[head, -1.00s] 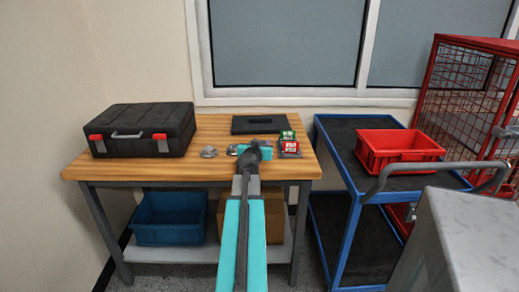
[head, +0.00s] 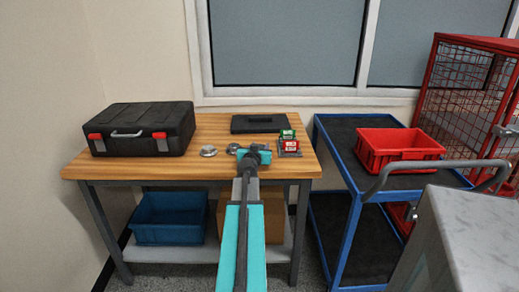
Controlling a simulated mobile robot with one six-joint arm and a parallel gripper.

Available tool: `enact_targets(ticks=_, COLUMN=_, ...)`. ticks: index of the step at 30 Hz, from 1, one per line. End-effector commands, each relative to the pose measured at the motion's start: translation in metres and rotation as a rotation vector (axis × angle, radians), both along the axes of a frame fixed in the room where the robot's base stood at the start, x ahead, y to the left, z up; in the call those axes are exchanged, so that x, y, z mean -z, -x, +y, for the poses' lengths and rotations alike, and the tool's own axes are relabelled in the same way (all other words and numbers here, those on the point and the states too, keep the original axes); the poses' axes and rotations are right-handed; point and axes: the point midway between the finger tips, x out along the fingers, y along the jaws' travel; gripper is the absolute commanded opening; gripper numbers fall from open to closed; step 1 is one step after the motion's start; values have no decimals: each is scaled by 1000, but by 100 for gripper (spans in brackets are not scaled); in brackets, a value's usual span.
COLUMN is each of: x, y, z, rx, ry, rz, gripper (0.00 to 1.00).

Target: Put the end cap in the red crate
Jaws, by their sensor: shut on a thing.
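The red crate (head: 400,155) is an open-topped bin on the top shelf of the blue cart, at the right; it looks empty as far as I can see. My gripper (head: 254,150) is over the right half of the wooden workbench, well left of the crate. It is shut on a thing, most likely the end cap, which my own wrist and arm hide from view. A round silvery metal part (head: 208,151) lies on the bench left of my gripper. Another small grey part (head: 232,149) lies just beside the gripper.
On the workbench (head: 225,172) stand a black toolbox (head: 140,130), a flat black case (head: 255,124) and small green and red boxes (head: 287,142). The blue cart (head: 352,150) stands to the right. A grey cabinet with a handle (head: 470,235) is near, and a red mesh cage (head: 465,95) is behind.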

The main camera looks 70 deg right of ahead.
Motion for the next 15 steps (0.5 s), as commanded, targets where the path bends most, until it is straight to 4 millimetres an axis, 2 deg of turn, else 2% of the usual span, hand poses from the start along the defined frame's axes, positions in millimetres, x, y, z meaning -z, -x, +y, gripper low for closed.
enact_targets(ticks=9, x=2, y=0, z=0, rx=-1, ry=1, rz=1, gripper=10)
enact_targets(ticks=10, x=2, y=0, z=0, rx=0, ry=0, rz=1, gripper=43)
enact_targets(ticks=12, x=2, y=0, z=0, rx=0, ry=0, rz=1, gripper=55)
enact_targets(ticks=15, x=2, y=0, z=0, rx=0, ry=0, rz=1, gripper=57)
